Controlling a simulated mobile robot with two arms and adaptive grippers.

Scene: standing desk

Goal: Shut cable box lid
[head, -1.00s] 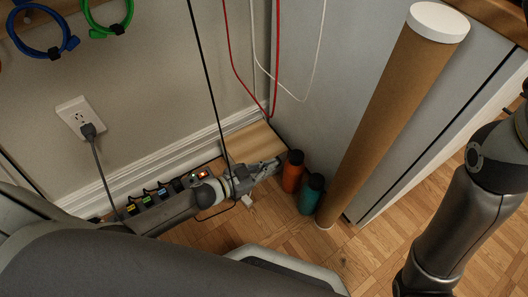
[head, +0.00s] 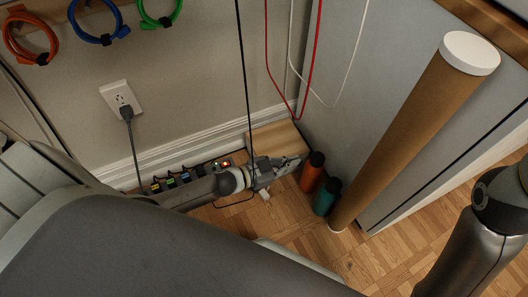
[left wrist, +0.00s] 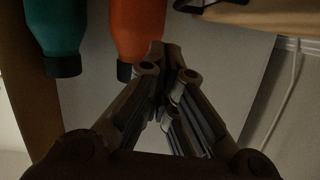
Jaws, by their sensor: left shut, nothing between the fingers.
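The light wooden cable box (head: 272,137) stands on the floor against the baseboard, in the corner by the grey panel. A pale wooden edge also shows at the top right of the left wrist view (left wrist: 262,14). My left gripper (head: 296,162) is low in front of the wood, shut and empty. Its closed fingers (left wrist: 165,62) point toward the bottles in the left wrist view. My left arm hides much of the box front, and I cannot make out the lid's angle. My right arm is at the right edge; its gripper is out of view.
An orange bottle (head: 312,172) and a teal bottle (head: 327,197) stand close right of my left gripper. A tall cardboard tube (head: 410,135) leans beside them. A power strip with plugs (head: 185,178) lies along the wall. Red and white cables hang above.

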